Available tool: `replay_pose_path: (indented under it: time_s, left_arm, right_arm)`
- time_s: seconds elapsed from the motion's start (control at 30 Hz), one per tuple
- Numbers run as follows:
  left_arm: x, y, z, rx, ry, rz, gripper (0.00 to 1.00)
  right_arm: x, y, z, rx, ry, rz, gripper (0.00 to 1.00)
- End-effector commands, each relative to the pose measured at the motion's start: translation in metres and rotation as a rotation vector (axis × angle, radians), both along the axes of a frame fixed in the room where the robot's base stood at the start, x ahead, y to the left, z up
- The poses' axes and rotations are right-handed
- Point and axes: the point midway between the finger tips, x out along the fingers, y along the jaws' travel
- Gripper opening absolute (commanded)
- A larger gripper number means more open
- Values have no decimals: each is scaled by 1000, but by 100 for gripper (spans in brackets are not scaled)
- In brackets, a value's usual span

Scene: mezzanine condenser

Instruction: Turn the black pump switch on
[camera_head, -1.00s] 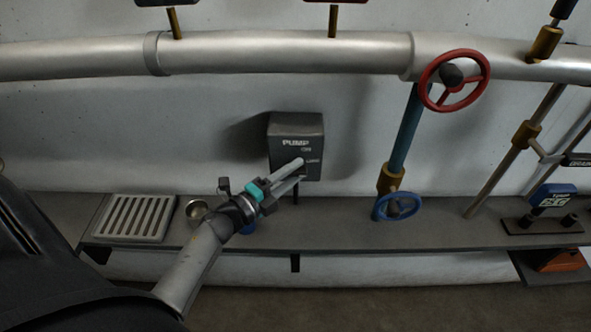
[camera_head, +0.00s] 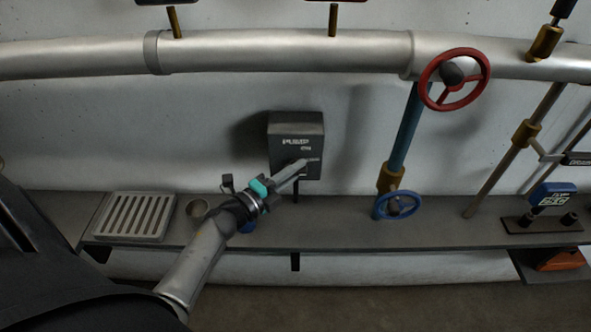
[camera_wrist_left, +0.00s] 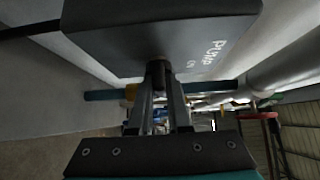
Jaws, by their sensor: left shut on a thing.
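The black pump switch box (camera_head: 284,128) is on the wall in the middle of the head view, with "PUMP" and "ON" printed on its face. In the left wrist view the box (camera_wrist_left: 110,40) fills the top. My left gripper (camera_head: 299,167) reaches up to the lower part of the box's face. In the wrist view its fingers (camera_wrist_left: 160,85) are shut on the dark switch lever (camera_wrist_left: 157,72) that sticks out of the box. The fingers hide most of the lever in the head view. My right gripper is not in view.
A blue handwheel (camera_head: 400,205) and a red handwheel (camera_head: 433,90) are to the right. A large pipe (camera_head: 270,52) passes above.

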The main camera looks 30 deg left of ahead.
Motion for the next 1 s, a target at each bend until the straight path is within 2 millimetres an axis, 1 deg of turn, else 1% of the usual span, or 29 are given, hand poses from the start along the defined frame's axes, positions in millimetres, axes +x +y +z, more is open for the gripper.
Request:
replay_pose_path:
  time_s: [0.3, 0.47, 0.67, 1.0]
  left_arm:
    - [0, 0, 0, -1, -1, 0, 0]
    - [0, 0, -2, -20, -13, 1, 0]
    - [0, 0, -5, -98, -60, 0, 0]
    - [0, 0, -8, -347, -214, 1, 0]
  right_arm:
    - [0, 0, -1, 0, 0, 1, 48]
    - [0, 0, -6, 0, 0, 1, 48]
    - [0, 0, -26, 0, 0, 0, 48]
    - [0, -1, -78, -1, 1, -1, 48]
